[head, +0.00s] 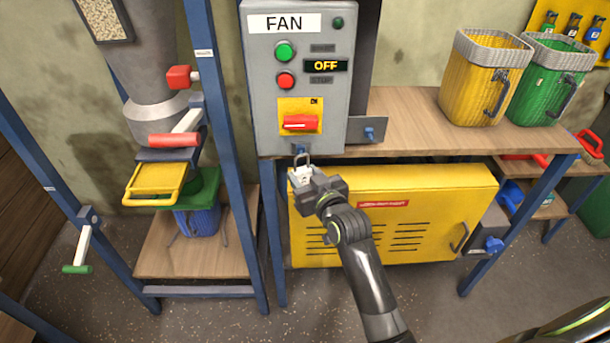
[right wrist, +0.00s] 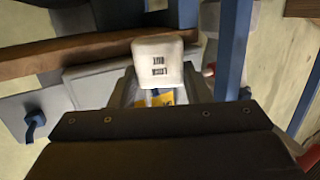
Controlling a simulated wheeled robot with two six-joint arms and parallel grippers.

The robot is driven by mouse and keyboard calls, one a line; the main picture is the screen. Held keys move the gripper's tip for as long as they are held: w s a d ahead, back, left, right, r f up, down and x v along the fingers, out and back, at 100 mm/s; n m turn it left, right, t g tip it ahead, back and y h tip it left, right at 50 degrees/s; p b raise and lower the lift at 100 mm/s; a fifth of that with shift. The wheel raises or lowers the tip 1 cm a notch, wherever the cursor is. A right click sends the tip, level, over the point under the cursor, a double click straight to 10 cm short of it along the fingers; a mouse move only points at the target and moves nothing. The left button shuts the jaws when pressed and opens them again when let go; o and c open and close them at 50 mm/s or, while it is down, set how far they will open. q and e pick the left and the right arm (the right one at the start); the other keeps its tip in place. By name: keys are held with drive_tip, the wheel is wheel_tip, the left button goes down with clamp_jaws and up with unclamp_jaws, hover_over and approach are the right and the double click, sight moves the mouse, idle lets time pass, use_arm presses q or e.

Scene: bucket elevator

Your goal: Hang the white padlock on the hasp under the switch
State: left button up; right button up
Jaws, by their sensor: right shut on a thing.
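The white padlock (head: 301,176) is in my right gripper (head: 312,186), its shackle pointing up, just below the grey FAN control box. Its white body also shows in the right wrist view (right wrist: 158,62), between the jaws (right wrist: 160,95). The switch is a red handle (head: 300,122) on a yellow plate, lying level, under a display reading OFF. The small blue hasp (head: 300,150) is at the box's lower edge under the switch. The shackle top is close to it in the head view; I cannot tell whether they touch. My left gripper is not in view.
A yellow louvred cabinet (head: 460,205) stands behind my right arm, under a wooden bench (head: 410,135). Yellow (head: 470,95) and green (head: 540,95) baskets stand on the bench. A blue frame post (head: 225,150) and a yellow slide gate (head: 152,183) are to the left.

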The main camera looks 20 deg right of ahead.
idle(0.3)
drive_tip(key=shift+w+d, duration=0.25)
drive_tip(key=shift+w, duration=0.6)
drive_tip(key=shift+w+d, duration=0.2)
drive_tip(key=shift+w, duration=0.65)
drive_tip(key=shift+f+b, duration=0.4)
drive_tip(key=shift+f, duration=0.4)
drive_tip(key=o, duration=1.1)
drive_tip(key=shift+s, duration=0.15)
